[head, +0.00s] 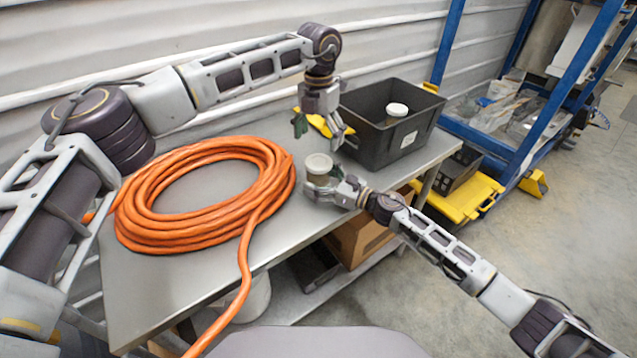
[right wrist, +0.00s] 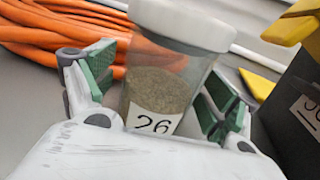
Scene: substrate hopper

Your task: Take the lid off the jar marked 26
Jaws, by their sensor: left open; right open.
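The jar marked 26 (right wrist: 155,88) stands on the metal table (head: 222,250) with its white lid (right wrist: 185,22) on. It is clear and partly filled with a brown granular material. In the head view the jar's lid (head: 318,163) shows from above. My right gripper (right wrist: 158,90) is open, with its green-padded fingers on either side of the jar. In the head view the right gripper (head: 322,183) reaches the jar from the right. My left gripper (head: 320,128) is open and points down, above and beyond the jar, empty.
A black bin (head: 365,133) behind the jar holds a white-lidded jar (head: 397,110). A coiled orange hose (head: 160,235) fills the table's left side. Something yellow (head: 318,122) lies beside the bin. A blue rack (head: 500,150) stands at the right.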

